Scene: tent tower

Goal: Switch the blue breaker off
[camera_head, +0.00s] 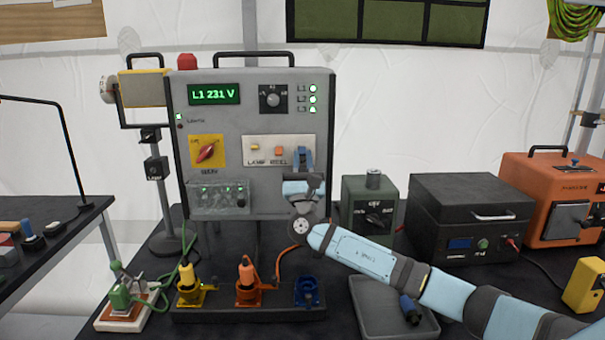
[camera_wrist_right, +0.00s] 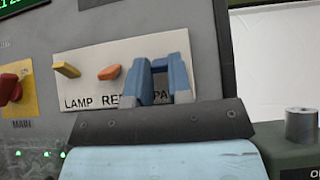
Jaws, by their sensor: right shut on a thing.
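The grey power panel (camera_head: 225,87) stands upright, with a pale breaker plate (camera_head: 265,143) on its front. The plate carries a yellow LAMP breaker (camera_wrist_right: 67,69), an orange REEL breaker (camera_wrist_right: 109,72) and, at its right end, the blue breaker (camera_wrist_right: 160,66). My right gripper (camera_head: 304,159) is at that right end, its two blue fingers (camera_wrist_right: 157,82) shut on the blue breaker. The fingers hide most of the breaker and part of its label, so I cannot tell its lever position. My left gripper is not in view.
Below the panel, a socket strip holds yellow (camera_head: 187,275) and orange (camera_head: 247,274) plugs; the blue socket (camera_head: 307,289) is empty. A blue plug (camera_head: 410,309) lies in a grey tray. A green box (camera_head: 369,205) and a dark case (camera_head: 470,205) stand right of the panel.

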